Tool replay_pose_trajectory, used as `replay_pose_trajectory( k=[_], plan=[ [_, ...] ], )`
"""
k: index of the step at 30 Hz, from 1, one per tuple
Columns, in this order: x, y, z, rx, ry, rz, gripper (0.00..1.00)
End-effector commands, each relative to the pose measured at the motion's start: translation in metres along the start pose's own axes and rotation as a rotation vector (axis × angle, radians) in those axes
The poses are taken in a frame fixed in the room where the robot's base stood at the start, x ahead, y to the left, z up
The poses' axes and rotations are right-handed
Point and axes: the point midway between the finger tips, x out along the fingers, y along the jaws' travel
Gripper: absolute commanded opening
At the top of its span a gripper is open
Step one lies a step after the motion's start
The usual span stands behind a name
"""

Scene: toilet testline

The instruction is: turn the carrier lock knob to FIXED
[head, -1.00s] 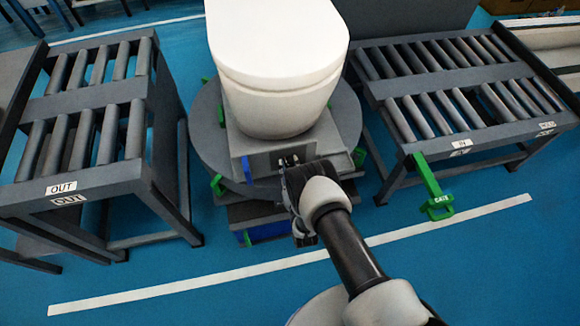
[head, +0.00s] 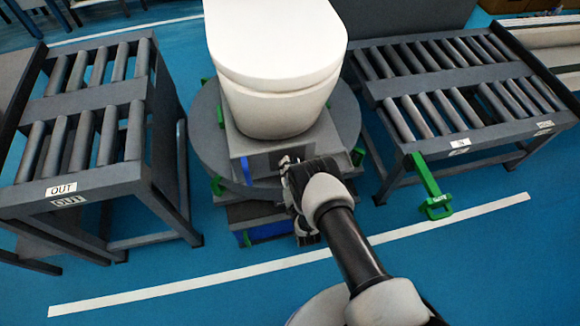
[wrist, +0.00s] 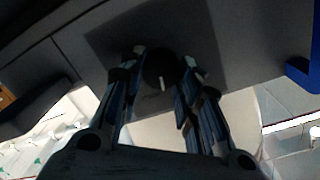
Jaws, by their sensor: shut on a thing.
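The carrier lock knob (wrist: 160,66) is a dark round knob with a white pointer mark, on the grey carrier's front face. In the wrist view the mark points down the picture. My gripper (wrist: 160,74) has one finger on each side of the knob and is shut on it. In the head view my gripper (head: 288,168) is at the front of the grey carrier (head: 245,148), below the white toilet (head: 275,60), and hides most of the knob. I cannot read any label beside the knob.
Roller conveyors stand on both sides: the OUT conveyor (head: 60,190) at left and another (head: 400,158) at right. A green gate arm (head: 428,185) hangs from the right conveyor's front. A round grey turntable (head: 205,140) lies under the carrier. Blue floor is open in front.

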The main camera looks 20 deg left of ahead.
Motion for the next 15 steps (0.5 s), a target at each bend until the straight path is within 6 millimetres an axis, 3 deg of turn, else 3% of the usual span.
replay_pose_trajectory(
  k=[15],
  plan=[
    [0.0012,0.0016,-0.0013,0.396,-0.015,-0.006,0.07]
  ],
)
